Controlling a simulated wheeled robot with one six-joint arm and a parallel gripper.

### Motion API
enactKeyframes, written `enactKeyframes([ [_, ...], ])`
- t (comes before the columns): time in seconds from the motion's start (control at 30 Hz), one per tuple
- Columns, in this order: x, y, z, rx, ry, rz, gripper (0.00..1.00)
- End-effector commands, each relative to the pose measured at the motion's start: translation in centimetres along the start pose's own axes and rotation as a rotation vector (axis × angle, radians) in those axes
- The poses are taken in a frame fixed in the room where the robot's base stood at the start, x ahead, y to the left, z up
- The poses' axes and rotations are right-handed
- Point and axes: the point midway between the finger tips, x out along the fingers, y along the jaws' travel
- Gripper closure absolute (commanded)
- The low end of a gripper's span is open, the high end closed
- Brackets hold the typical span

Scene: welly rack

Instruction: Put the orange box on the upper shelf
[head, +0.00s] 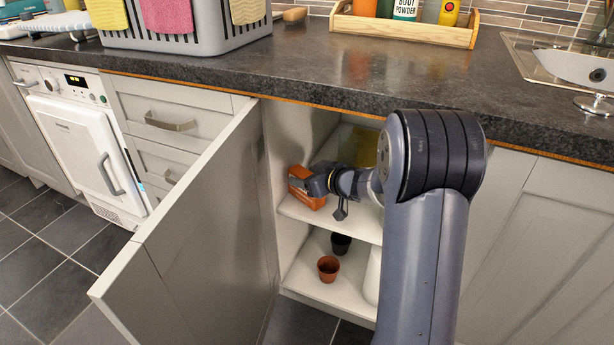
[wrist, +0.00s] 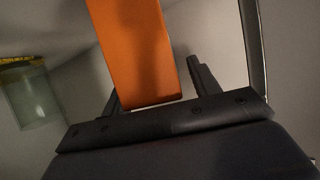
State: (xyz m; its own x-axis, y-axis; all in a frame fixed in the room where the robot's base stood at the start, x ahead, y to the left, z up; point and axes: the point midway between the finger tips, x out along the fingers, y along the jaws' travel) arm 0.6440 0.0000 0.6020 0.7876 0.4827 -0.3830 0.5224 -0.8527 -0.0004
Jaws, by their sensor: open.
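The orange box (head: 302,187) is at the left end of the upper shelf (head: 345,223) inside the open cupboard, near the left wall. It appears to rest on the shelf. My gripper (head: 317,184) reaches in from the right with its jaws at the box, covering part of it. In the wrist view the orange box (wrist: 135,50) stands between the open fingers. The right finger is apart from it, with a visible gap. The left finger is mostly hidden behind the box, so contact there cannot be told.
The cupboard door (head: 205,235) stands wide open on the left. A terracotta pot (head: 328,268) and a black pot (head: 341,243) stand on the lower shelf. A yellowish clear container (head: 363,146) is further back on the upper shelf. The countertop (head: 300,68) overhangs the opening.

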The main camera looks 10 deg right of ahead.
Motion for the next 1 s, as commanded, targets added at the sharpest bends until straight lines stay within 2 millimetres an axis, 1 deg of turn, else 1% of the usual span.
enactKeyframes([
  [0.13, -0.2, 0.0, -0.6, 0.001, -0.001, 0.0, 0.42],
  [0.17, -0.8, 0.1, -0.5, 0.0, 0.0, 0.002, 0.42],
  [0.5, -8.4, 0.1, -0.5, 0.0, 0.001, 0.004, 0.42],
  [0.63, -10.5, 0.1, -0.4, 0.0, 0.001, 0.003, 0.42],
  [0.8, -11.9, 0.0, -0.3, 0.0, 0.0, 0.001, 0.42],
  [1.0, -12.2, 0.0, -0.3, 0.0, 0.0, -0.001, 0.42],
])
